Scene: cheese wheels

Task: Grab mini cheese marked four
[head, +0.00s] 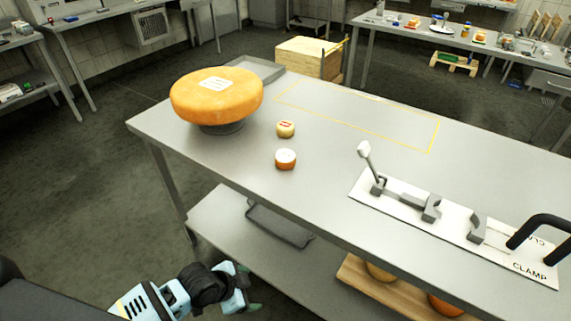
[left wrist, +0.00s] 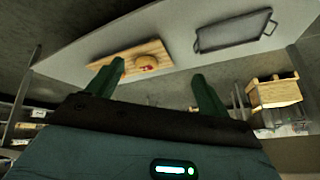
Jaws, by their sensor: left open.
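Two mini cheeses stand on the metal table in the head view. One is pale with a red mark on top (head: 285,129); the other is orange with a white top (head: 285,159), nearer the front edge. I cannot read a number on either. More orange cheeses (head: 380,272) (head: 445,305) sit on a wooden board on the lower shelf, partly hidden by the tabletop. One cheese with a red mark (left wrist: 146,62) shows on that board in the left wrist view. My left gripper (head: 249,288) is open and empty, low in front of the table. My right gripper is not in view.
A big orange cheese wheel (head: 216,96) rests on a dark stand at the table's left. A clamp plate (head: 455,228) lies at the right. A grey tray (head: 280,224) lies on the lower shelf. The yellow-outlined area (head: 370,112) is clear.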

